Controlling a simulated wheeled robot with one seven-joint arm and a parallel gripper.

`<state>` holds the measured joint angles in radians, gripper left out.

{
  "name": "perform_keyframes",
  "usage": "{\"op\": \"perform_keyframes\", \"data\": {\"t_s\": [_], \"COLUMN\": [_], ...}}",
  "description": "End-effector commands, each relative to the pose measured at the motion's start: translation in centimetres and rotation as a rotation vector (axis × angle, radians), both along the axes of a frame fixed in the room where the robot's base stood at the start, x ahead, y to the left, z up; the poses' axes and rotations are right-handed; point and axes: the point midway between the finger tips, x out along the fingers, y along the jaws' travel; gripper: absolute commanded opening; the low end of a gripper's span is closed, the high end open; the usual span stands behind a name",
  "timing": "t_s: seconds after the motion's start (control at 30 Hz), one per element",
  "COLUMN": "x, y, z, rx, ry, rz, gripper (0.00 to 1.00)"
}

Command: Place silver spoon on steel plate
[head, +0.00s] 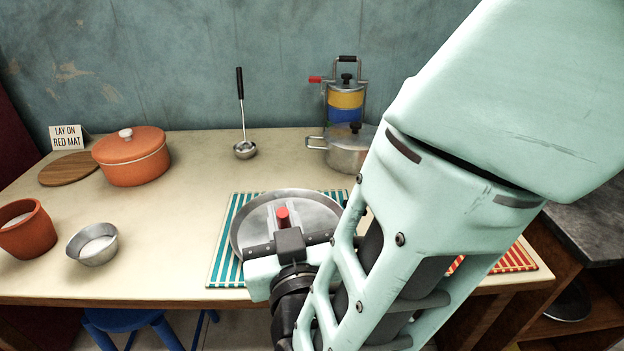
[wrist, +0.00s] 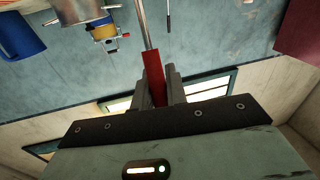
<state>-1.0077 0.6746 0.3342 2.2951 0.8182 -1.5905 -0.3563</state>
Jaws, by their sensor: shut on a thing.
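My gripper (head: 285,238) is in front of and over the near side of the steel plate in the head view. The steel plate (head: 318,213) is round and grey and lies on a teal striped mat. In the wrist view my gripper (wrist: 157,86) is shut on the red handle of the silver spoon (wrist: 145,25), whose metal shaft runs up out of the picture. In the head view only the red handle end shows above the jaws; the spoon's bowl is hidden. I cannot tell whether the spoon touches the plate.
A teal striped mat (head: 222,262) lies under the plate, and a red striped mat (head: 512,260) shows behind my arm. A steel pot (head: 347,155), ladle (head: 245,150), orange pot (head: 132,160), terracotta cup (head: 28,232) and small metal bowl (head: 92,246) stand around.

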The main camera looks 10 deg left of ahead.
Motion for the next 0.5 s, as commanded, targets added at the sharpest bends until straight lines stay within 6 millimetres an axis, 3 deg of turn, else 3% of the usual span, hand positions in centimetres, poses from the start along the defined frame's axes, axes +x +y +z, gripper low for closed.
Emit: {"op": "perform_keyframes", "data": {"t_s": [0.4, 0.43, 0.5], "x": [0.01, 0.0, 0.0], "y": [0.0, 0.0, -0.01], "z": [-0.86, -0.7, -0.67], "rx": [0.002, 0.002, 0.001], "ry": [-0.001, -0.001, -0.001], "rz": [0.0, 0.0, -0.001], "gripper": [0.0, 0.22, 0.36]}}
